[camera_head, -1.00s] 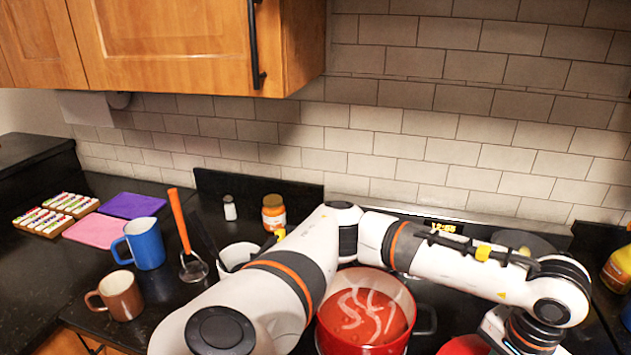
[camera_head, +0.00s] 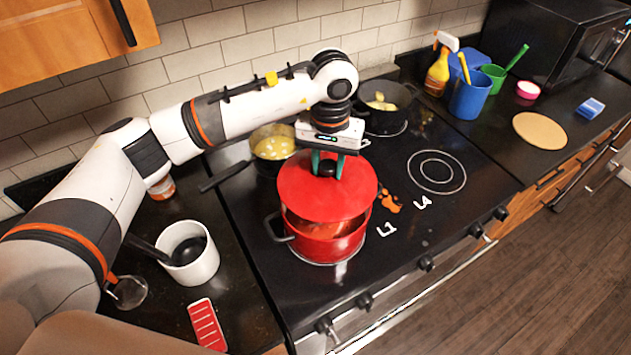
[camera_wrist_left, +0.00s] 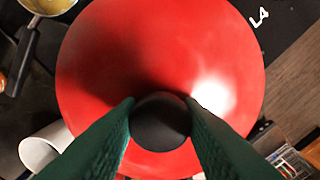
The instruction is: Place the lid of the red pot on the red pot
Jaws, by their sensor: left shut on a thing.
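The red lid (camera_head: 310,190) hangs over the red pot (camera_head: 318,247) on the stove, tilted, with a gap showing at the front where the pot's inside is visible. I cannot tell whether its far edge touches the rim. My left gripper (camera_head: 327,168) is shut on the lid's black knob. In the left wrist view the green fingers (camera_wrist_left: 160,118) hold the knob from both sides and the red lid (camera_wrist_left: 160,55) fills the middle. The lid hides the pot there. My right gripper is not in view.
A pan of yellow food (camera_head: 273,147) and a dark pot (camera_head: 384,105) stand behind on the stove (camera_head: 440,230). A white mug-like container (camera_head: 188,253) stands left on the counter.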

